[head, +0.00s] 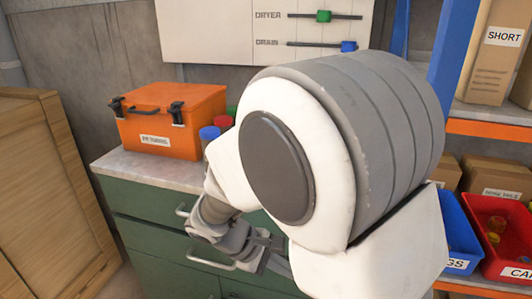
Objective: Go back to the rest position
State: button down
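My gripper (262,258) shows at the lower middle of the head view, beyond the big white and grey links of my arm. It is in front of the green drawer cabinet (150,238), near a drawer handle. My arm covers part of it, and its fingers are too small and too hidden to tell whether they are open or shut. I see nothing clearly held.
An orange toolbox (170,118) and colored-lid jars (209,134) stand on the cabinet. A panel with green (323,16) and blue (348,46) sliders hangs behind. Shelves with boxes (495,50), a blue bin (456,228) and a red bin (512,210) are right; a wooden crate (40,190) is left.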

jog(key=s+d+r+m+t+y, duration=0.2)
jog(key=s+d+r+m+y, duration=0.3)
jog(key=r, duration=0.3)
jog(key=s+d+r+m+t+y, duration=0.25)
jog(key=s+d+r+m, duration=0.25)
jog(key=s+r+m, duration=0.25)
notch_tip(320, 180, up, 21)
jog(key=p, duration=2)
jog(key=shift+w+a+f+n+g+p, duration=0.15)
jog(key=shift+w+a+n+g+p, duration=0.05)
jog(key=shift+n+g+p, duration=0.2)
jog(key=shift+w+a, duration=0.1)
